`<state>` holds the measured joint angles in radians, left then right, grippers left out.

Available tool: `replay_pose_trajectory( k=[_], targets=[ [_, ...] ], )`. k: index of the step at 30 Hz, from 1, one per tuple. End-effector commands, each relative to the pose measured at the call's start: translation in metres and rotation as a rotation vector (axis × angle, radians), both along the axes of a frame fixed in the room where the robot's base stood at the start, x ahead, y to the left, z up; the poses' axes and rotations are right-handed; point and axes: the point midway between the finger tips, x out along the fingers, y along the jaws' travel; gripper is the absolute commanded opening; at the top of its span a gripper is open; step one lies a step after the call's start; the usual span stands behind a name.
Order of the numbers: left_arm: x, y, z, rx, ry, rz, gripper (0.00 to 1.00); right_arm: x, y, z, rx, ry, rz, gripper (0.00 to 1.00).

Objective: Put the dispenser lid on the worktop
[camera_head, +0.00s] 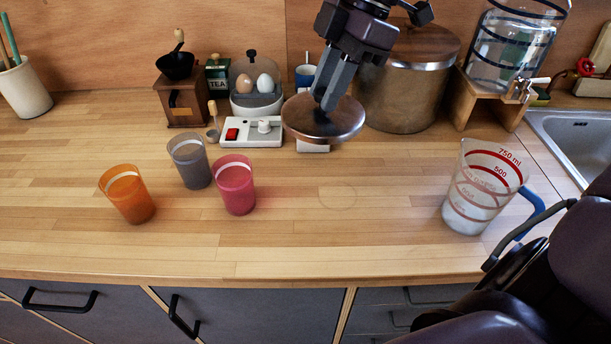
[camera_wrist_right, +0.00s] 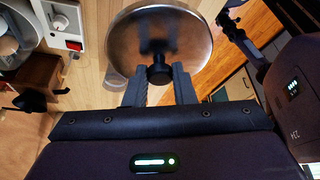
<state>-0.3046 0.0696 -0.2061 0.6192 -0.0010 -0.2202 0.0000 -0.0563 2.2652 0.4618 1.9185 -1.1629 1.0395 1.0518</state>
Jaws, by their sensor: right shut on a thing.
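My right gripper (camera_head: 324,100) comes in from the top of the head view and is shut on the dark knob of the dispenser lid (camera_head: 296,122). The lid is a round disc with a shiny metal rim. It appears held above the worktop (camera_head: 330,235), towards the back, in front of a white object that it partly hides. In the right wrist view, the fingers (camera_wrist_right: 160,88) meet at the knob, with the lid (camera_wrist_right: 190,28) beyond them. The glass dispenser (camera_head: 513,45) with a tap stands at the back right; its top is cut off. My left gripper does not show.
Orange (camera_head: 128,195), grey (camera_head: 190,162) and pink cups (camera_head: 235,187) stand left of centre. A measuring jug (camera_head: 480,190) stands at right, near the sink (camera_head: 570,140). A large pot (camera_head: 403,95), grinder (camera_head: 182,98) and switch box (camera_head: 250,131) line the back. The front middle is clear.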

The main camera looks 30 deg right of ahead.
Motion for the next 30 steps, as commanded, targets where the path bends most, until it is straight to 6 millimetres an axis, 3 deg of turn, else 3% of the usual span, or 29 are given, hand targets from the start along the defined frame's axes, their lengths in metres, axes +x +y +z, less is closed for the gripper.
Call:
replay_pose_trajectory(
  k=[3,12,27,30],
  targets=[
    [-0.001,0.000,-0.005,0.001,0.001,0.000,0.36,-0.001,0.001,-0.036,0.005,0.006,0.002,0.00],
    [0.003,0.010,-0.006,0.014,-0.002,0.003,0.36,-0.001,0.000,-0.110,0.003,0.005,0.000,0.00],
    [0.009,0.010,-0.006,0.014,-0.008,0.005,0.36,0.000,0.000,-0.171,0.001,0.002,-0.001,0.00],
    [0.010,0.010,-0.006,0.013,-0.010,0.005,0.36,0.000,0.000,-0.175,0.001,0.002,-0.001,0.00]
  ],
)
